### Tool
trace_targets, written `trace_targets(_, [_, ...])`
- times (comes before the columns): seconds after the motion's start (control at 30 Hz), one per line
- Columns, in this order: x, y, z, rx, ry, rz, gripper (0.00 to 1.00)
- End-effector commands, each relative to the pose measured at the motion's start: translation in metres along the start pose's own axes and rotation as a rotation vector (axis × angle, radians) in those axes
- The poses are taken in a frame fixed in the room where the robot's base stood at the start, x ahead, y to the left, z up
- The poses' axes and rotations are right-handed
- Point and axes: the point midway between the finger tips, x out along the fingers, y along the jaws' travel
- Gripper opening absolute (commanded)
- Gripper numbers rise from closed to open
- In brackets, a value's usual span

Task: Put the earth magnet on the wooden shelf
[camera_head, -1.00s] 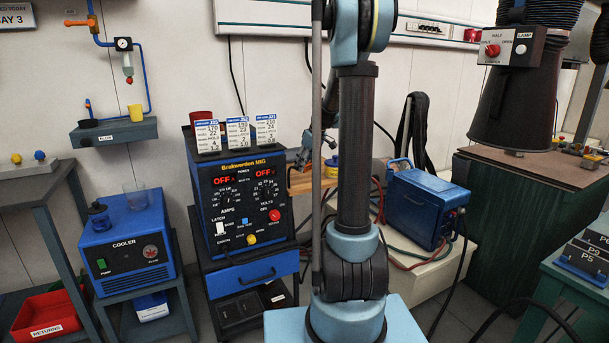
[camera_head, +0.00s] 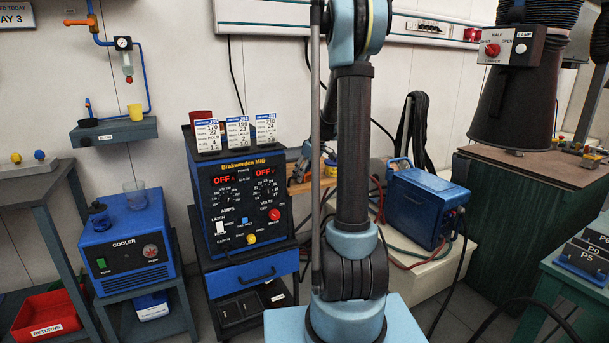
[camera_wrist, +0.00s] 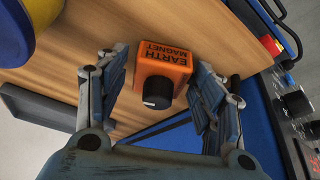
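In the wrist view, the orange earth magnet (camera_wrist: 165,72) has black lettering and a black round knob facing the camera. It shows against the wooden shelf (camera_wrist: 115,50), near the shelf's edge; whether it rests fully on the wood is hard to tell. My gripper (camera_wrist: 158,92) has one finger on each side of it. A narrow gap shows on the left, and the right finger is very close to it, so the gripper looks open around it.
A yellow and blue spool (camera_wrist: 22,28) is close by on the shelf. The blue welder (camera_head: 240,200), with cards and a red cup on top, stands left of the shelf. A blue case (camera_head: 418,210) stands to the right. A dark grey bar (camera_wrist: 40,108) lies along the shelf's edge.

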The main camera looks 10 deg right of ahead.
Motion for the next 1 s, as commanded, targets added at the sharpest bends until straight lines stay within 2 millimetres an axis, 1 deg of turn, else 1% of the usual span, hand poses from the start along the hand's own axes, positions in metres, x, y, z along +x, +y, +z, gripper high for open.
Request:
trace_targets(0.3, [-0.001, 0.000, 0.000, 0.000, 0.000, 0.000, 0.65])
trace_targets(0.47, [-0.010, 0.000, 0.000, 0.000, 0.000, 0.000, 0.65])
trace_targets(0.57, [-0.023, 0.000, 0.000, 0.001, 0.000, 0.000, 0.65])
trace_targets(0.9, [-0.083, 0.000, 0.000, 0.001, 0.000, 0.000, 0.65])
trace_targets(1.0, [-0.099, 0.000, 0.000, 0.002, 0.000, 0.001, 0.65])
